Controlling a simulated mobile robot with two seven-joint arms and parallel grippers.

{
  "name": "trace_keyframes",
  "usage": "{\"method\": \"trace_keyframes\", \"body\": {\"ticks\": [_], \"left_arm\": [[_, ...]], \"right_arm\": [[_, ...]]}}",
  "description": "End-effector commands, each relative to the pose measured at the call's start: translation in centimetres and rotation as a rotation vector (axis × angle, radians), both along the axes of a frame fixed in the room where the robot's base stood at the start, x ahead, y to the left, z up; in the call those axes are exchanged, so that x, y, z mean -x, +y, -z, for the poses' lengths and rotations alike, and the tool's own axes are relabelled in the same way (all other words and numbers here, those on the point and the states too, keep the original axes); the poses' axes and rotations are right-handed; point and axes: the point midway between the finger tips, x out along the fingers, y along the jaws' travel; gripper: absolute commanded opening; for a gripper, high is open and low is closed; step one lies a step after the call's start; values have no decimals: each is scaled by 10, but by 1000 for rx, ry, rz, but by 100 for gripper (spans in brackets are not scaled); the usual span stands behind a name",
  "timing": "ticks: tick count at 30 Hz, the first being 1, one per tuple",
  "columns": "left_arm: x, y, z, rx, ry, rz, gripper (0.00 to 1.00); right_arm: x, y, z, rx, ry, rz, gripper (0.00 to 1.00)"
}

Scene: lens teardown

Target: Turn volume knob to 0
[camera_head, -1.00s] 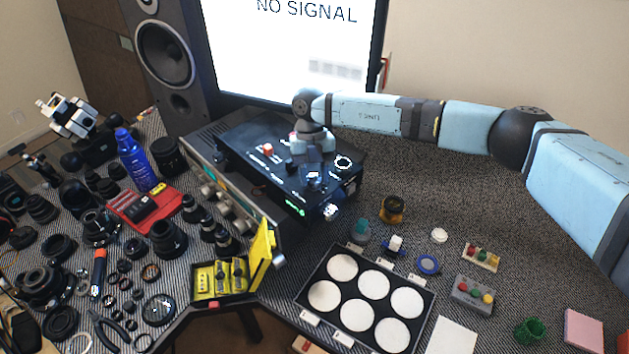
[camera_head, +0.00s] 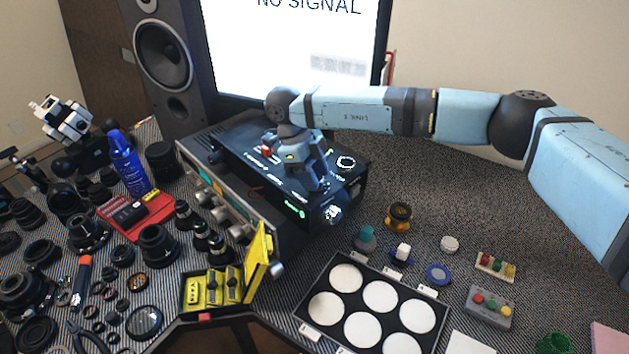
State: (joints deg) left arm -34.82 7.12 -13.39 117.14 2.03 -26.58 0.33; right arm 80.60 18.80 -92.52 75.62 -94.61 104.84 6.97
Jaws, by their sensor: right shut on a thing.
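A black box (camera_head: 247,148) with white printed labels, a red-and-white control (camera_head: 268,151) and a green light (camera_head: 303,212) lies on top of a silver-fronted unit. My right gripper (camera_head: 314,184) points down onto the box's top, near its front right part. It is shut on a small knob there, which its fingers mostly hide. I cannot read its label or setting. A round control with a white ring (camera_head: 345,162) sits just right of the gripper, apart from it. Another lit round control (camera_head: 333,213) is on the box's front. My left gripper is not in view.
The silver-fronted unit (camera_head: 222,204) has several knobs. A monitor (camera_head: 290,50) and speaker (camera_head: 164,55) stand behind. Lenses crowd the left side. A yellow open case (camera_head: 262,262) and a tray with white discs (camera_head: 308,308) are in front.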

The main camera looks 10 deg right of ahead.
Motion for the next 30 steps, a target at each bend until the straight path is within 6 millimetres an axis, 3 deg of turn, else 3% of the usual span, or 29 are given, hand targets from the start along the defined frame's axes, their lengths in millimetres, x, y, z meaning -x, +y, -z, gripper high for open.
{"method": "trace_keyframes", "body": {"ticks": [6,15,30], "left_arm": [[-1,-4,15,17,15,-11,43],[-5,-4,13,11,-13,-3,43],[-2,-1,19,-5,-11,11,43]], "right_arm": [[0,0,1,0,-4,-191,16],[1,0,0,0,-3,-382,16],[1,1,-1,-2,-3,-480,16]]}}
